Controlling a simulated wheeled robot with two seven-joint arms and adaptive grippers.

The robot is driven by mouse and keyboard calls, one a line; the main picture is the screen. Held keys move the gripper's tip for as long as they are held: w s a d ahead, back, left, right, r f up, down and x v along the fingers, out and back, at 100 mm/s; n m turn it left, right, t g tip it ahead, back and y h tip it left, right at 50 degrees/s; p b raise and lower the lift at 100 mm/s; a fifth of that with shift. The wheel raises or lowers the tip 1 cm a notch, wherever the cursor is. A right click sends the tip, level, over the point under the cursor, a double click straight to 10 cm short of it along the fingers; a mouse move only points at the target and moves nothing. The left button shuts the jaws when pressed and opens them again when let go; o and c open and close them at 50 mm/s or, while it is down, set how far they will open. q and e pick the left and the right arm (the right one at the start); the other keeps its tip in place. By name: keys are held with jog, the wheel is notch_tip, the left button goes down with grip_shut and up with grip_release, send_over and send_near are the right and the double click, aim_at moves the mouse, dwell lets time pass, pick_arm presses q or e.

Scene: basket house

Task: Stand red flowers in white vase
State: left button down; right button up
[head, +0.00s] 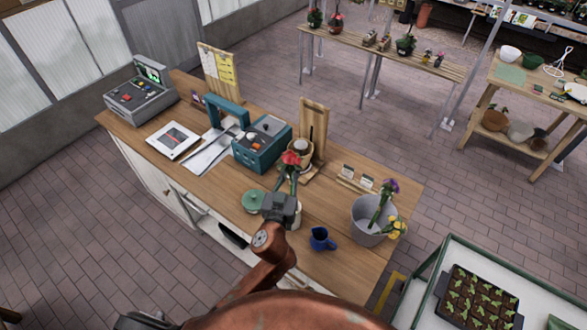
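Red flowers (292,158) show at the tips of my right gripper (287,184), above the wooden counter. The gripper appears shut on their green stem, which is partly hidden by the fingers. The flower heads point up and away from me. A pale, whitish vessel, likely the white vase (297,216), stands on the counter just right of the gripper body, which hides most of it. I cannot tell whether the stem is over or inside it. A dark part at the bottom left edge may be my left gripper, but I cannot make it out.
The counter (335,260) holds a green round dish (254,200), a blue jug (320,239), a grey bucket (368,222) with purple and yellow flowers, a teal machine (261,145) and a cash register (141,92). A seedling tray (478,299) is at lower right.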

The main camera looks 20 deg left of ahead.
aim_at(291, 192)
pick_arm(q)
notch_tip(291, 192, down, 12)
jog(key=b, duration=1)
jog(key=shift+b, duration=0.3)
jog(key=c, duration=1.9)
grip_release()
jog(key=shift+r, duration=0.15)
notch_tip(291, 192, up, 10)
jog(key=shift+f, duration=0.1)
